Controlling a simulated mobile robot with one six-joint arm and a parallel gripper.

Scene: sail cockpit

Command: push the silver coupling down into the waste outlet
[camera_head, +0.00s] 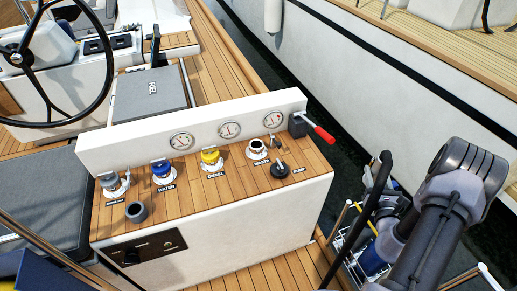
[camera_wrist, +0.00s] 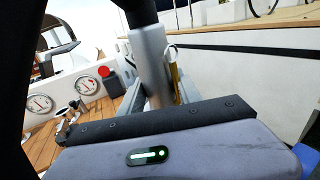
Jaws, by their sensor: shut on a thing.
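The silver coupling (camera_wrist: 151,62) stands between the fingers of my gripper (camera_wrist: 153,78) in the wrist view, with a dark hose above it. My gripper is shut on it. In the head view my gripper (camera_head: 382,196) is at the right, beyond the console's right end and apart from it. There the coupling is hard to make out among the arm and the black hose (camera_head: 368,212). The waste outlet (camera_head: 257,148) is an open-looking round metal fitting on the console's wooden top, above the WASTE label. Its inside is too small to judge.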

